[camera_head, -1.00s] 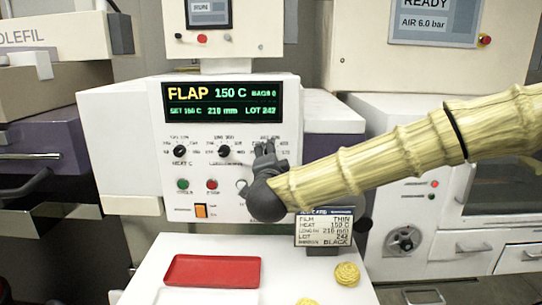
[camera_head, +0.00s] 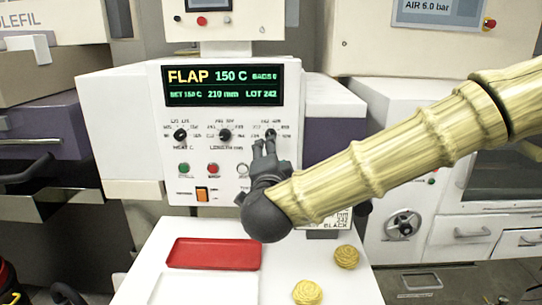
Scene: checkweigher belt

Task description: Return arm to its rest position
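My gripper (camera_head: 264,150) is in front of the right part of the white control panel (camera_head: 232,185), just below the rightmost dark knob (camera_head: 270,134). Its dark fingers point up, and they look a little apart with nothing seen between them. Whether a fingertip touches the knob cannot be told. My bamboo-patterned arm reaches in from the right and covers the panel's lower right corner and most of the small job card (camera_head: 340,217).
The green display (camera_head: 223,86) reads FLAP 150 C, 210 mm, LOT 242. Below it are the heat knob (camera_head: 181,135), length knob (camera_head: 225,135), green button (camera_head: 184,169), red button (camera_head: 212,169) and orange switch (camera_head: 202,194).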

